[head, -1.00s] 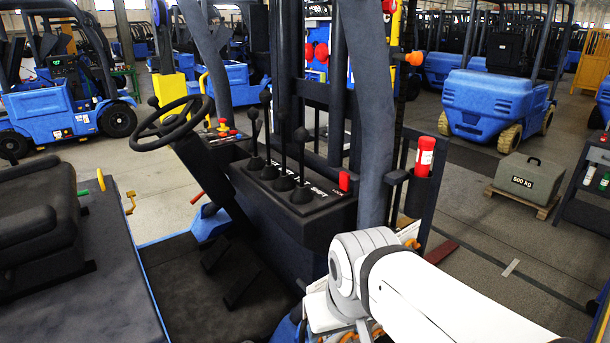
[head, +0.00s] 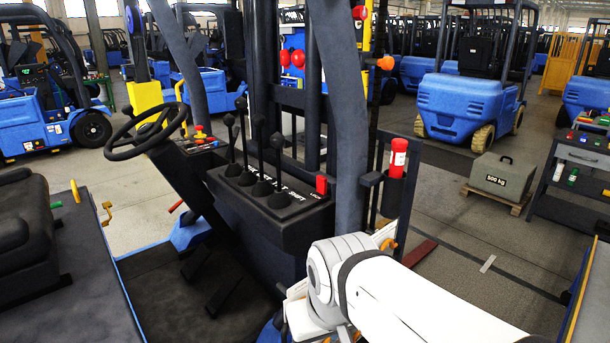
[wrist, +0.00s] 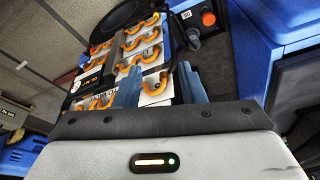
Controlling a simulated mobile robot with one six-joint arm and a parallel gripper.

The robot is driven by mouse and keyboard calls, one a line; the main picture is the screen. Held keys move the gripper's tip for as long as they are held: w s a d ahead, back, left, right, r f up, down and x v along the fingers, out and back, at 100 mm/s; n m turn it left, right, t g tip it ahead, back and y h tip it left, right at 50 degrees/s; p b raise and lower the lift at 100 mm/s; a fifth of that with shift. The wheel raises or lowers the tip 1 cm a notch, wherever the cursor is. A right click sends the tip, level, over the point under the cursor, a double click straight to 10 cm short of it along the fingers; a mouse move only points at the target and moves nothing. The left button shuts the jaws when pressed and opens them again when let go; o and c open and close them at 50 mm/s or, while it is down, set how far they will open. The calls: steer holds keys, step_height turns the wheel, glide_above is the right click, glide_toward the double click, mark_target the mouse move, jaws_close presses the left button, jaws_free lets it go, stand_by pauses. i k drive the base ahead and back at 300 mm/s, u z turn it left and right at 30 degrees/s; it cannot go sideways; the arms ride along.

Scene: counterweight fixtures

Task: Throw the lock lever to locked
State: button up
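A short red handle (head: 321,185) stands upright at the right end of the black lever console (head: 270,217). Small lettering beside it is hard to read; it looks like the lock lever, but I cannot tell its setting. Several black-knobbed levers (head: 277,165) stand to its left, with "SHIFT" printed by the nearest. In the wrist view my gripper (wrist: 158,72) has its two blue fingers apart, with nothing held between them. Beyond them is a board of white plates with orange hooks (wrist: 150,55). In the head view my arm hides the gripper, low and right of the console.
A dark upright post (head: 340,100) rises just right of the red handle. A red-capped cylinder (head: 398,160) is mounted beyond it. The steering wheel (head: 146,128) and seat (head: 25,230) are left. A 500 kg weight (head: 503,176) sits on a pallet at right.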

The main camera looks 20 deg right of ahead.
mark_target(322, 180)
steer(key=k, duration=1.2)
steer(key=z, duration=0.7)
steer(key=i, duration=0.9)
steer(key=z, duration=0.35)
steer(key=i, duration=1.2)
steer(key=u, duration=0.65)
